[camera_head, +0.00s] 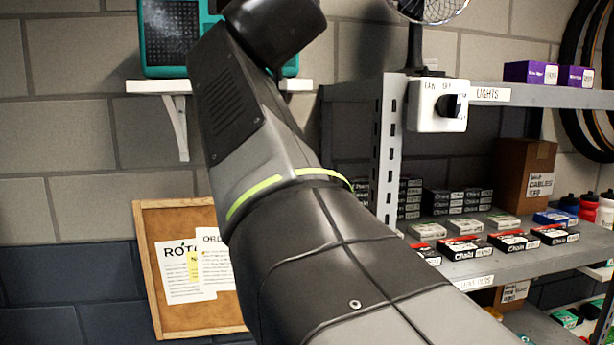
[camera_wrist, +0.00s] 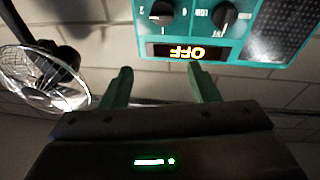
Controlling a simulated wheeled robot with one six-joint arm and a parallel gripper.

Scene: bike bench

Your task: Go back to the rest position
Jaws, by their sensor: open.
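My gripper (camera_wrist: 161,82) shows in the wrist view with its two green fingers apart and nothing between them. In the head view my arm crosses the middle of the picture and the gripper itself is out of sight. The wrist view appears upside down. Beyond the fingers there is a teal device (camera_wrist: 280,40) with dark knobs and a display reading OFF. The same teal device (camera_head: 171,38) stands on a small white wall shelf (camera_head: 158,87) in the head view, partly hidden by my arm.
A metal shelf unit (camera_head: 389,150) on the right holds several small boxes (camera_head: 465,247), a cardboard box (camera_head: 524,182) and bottles. A switch box (camera_head: 425,107) is on its corner, with a fan (camera_head: 415,45) above. The fan (camera_wrist: 42,80) is left of the fingers. A corkboard (camera_head: 150,235) hangs left.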

